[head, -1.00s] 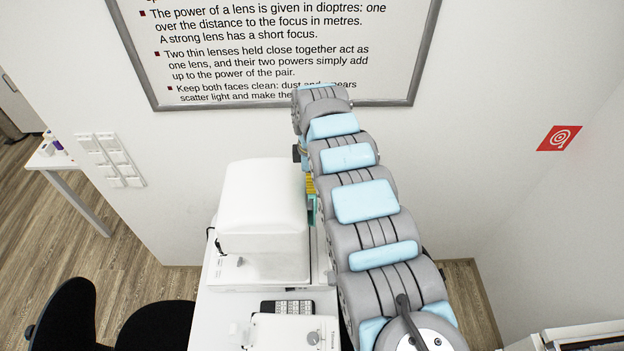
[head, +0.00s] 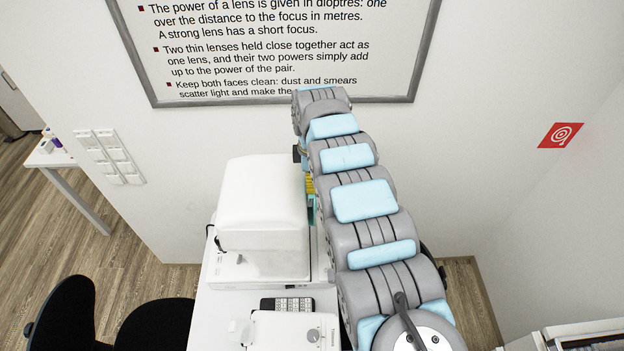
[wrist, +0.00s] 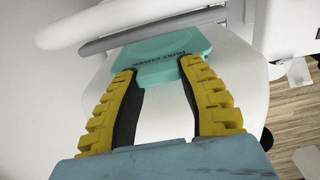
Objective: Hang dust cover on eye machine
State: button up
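The dust cover (wrist: 165,47), a teal piece with dark "DUST COVER" lettering, shows in the wrist view at the ends of my gripper's yellow fingers. My gripper (wrist: 157,67) has its two fingertips against the cover's near part, one on each side, and appears to hold it. A grey bar (wrist: 130,36) runs just beyond the cover; I cannot tell whether they touch. The white eye machine (head: 265,205) stands on the table in the head view. My gripper (head: 310,188) is close to its right side, mostly hidden by my arm.
A keypad (head: 287,304) and a white device (head: 292,332) sit at the table's near end. A black chair (head: 68,318) stands to the left. The wall, with a framed board (head: 270,55), is close behind. A red sign (head: 561,135) is on the right wall.

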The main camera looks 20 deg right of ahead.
jog(key=o, duration=0.4)
